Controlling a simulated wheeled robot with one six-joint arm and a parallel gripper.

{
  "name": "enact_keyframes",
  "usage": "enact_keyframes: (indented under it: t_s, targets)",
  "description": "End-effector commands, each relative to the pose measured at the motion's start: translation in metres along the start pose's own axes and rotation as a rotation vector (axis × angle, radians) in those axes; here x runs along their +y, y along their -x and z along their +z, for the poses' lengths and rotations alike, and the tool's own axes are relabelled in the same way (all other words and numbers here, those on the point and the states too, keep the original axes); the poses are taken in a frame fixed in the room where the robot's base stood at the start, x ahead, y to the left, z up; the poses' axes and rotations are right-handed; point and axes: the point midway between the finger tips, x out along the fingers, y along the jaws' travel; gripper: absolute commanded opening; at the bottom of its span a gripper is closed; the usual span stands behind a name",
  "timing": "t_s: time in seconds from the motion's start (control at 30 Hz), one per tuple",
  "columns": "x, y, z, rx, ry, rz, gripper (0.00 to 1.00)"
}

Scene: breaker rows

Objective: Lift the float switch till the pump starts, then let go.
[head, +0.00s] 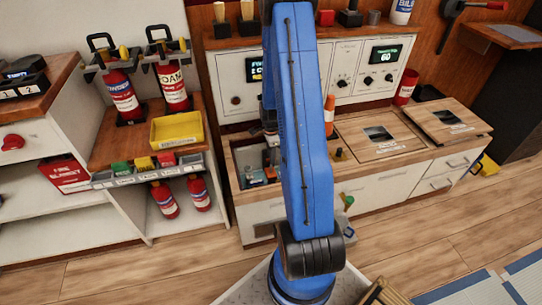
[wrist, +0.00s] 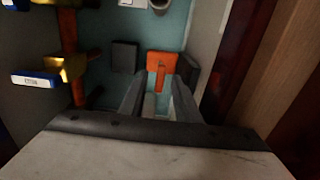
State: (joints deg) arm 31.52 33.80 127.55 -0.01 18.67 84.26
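In the wrist view an orange piece (wrist: 162,64) with a darker stem down its middle lies just beyond my fingertips; it may be the float switch, but I read no label on it. My gripper (wrist: 159,92) has its two grey fingers apart, with a gap between them in line with the orange piece. Whether the fingers reach around it I cannot tell. In the head view my blue arm hides most of the gripper and part of the open well (head: 243,158) in the bench. No pump can be made out for certain.
The wrist view shows a red-brown pipe (wrist: 69,32), a brass fitting (wrist: 68,67) with a blue-and-white tag (wrist: 36,80), and a dark block (wrist: 124,57) in the teal well. In the head view, wooden lids (head: 378,135) lie right of my arm; a yellow tray (head: 177,130) stands left.

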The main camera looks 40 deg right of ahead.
Motion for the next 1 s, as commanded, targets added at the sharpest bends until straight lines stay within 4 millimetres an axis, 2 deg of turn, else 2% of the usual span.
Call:
enact_keyframes:
  t_s: [0.2, 0.23, 0.33, 0.37, 0.63, 0.9, 1.0]
  targets:
    - [0.0, 0.0, 0.0, 0.0, 0.0, 0.0, 0.3]
    - [0.0, 0.0, 0.0, 0.0, 0.0, 0.0, 0.27]
    - [0.0, 0.0, 0.0, 0.0, 0.0, 0.0, 0.03]
    - [0.0, 0.0, 0.0, 0.0, 0.0, 0.0, 0.0]
    - [-0.001, 0.004, 0.0, 0.0, 0.0, -0.002, 0.0]
    - [-0.001, 0.033, 0.0, 0.0, 0.0, -0.003, 0.0]
    - [-0.001, 0.037, 0.0, 0.0, 0.0, -0.002, 0.0]
